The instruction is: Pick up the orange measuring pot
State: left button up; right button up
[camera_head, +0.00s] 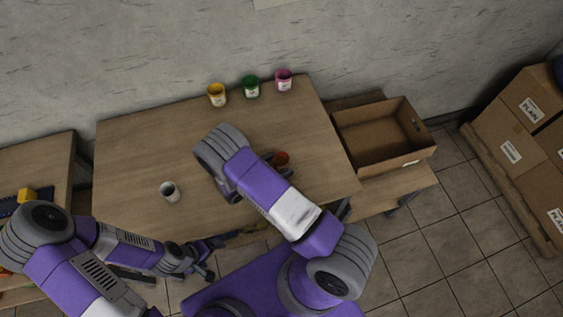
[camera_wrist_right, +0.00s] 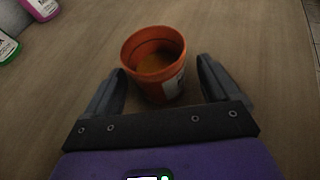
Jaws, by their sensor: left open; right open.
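The orange measuring pot (camera_head: 281,158) stands upright on the wooden table (camera_head: 130,145), partly hidden by my right arm in the head view. In the right wrist view the orange pot (camera_wrist_right: 158,85) shows its open top and a white label on its side. My right gripper (camera_wrist_right: 162,80) is open, with one finger on each side of the pot's lower part. I see gaps between the fingers and the pot. In the head view the right fingers are mostly hidden by the arm. My left gripper (camera_head: 207,260) is open and empty, near the table's front edge.
A white pot (camera_head: 170,192) stands at the table's left front. Yellow (camera_head: 218,97), green (camera_head: 251,88) and pink (camera_head: 284,81) pots stand along the back edge. An open cardboard box (camera_head: 380,167) sits right of the table.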

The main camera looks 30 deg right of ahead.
jog(key=c, duration=1.2)
